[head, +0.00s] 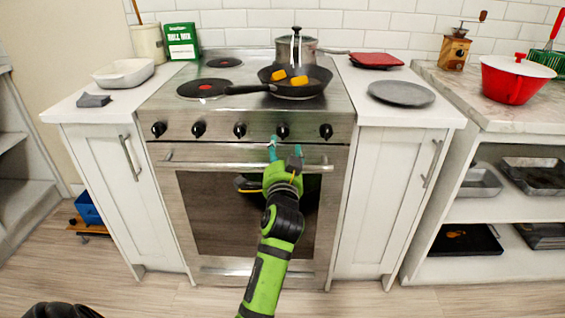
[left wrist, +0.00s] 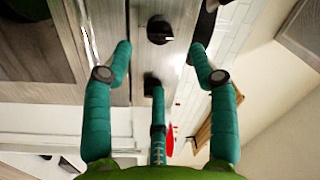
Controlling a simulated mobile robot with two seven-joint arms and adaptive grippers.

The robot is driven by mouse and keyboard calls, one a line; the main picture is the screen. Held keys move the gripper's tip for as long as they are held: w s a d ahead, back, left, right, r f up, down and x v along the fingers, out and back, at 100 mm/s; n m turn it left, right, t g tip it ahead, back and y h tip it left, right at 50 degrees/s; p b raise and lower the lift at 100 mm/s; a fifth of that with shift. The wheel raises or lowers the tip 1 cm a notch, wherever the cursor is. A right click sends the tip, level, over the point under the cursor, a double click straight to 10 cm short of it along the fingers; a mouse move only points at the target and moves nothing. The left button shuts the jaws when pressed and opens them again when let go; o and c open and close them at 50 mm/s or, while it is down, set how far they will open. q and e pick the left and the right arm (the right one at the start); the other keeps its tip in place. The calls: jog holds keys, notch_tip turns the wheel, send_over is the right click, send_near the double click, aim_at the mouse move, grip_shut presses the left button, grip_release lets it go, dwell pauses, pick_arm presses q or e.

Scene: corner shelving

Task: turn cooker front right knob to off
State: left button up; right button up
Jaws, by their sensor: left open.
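The cooker (head: 230,88) has a row of several black knobs along its front panel. The second knob from the right (head: 283,131) is just above my left gripper (head: 285,151) in the head view; the rightmost knob (head: 326,131) is to its right. My left gripper is open and empty, its fingers pointing at the panel. In the left wrist view one knob (left wrist: 160,30) lies ahead between the spread fingers, apart from them. Another knob (left wrist: 151,80) is partly behind the middle finger. I cannot read the knob settings. My right gripper is out of view.
The oven handle (head: 215,166) runs behind and below my left gripper. A frying pan (head: 313,83) with orange pieces and a lidded pot (head: 296,52) stand on the cooktop. A grey plate (head: 401,93) is on the right counter. Floor in front is clear.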

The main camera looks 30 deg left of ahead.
pick_arm(q)
jog(key=v, duration=0.4)
jog(key=shift+s, duration=0.2)
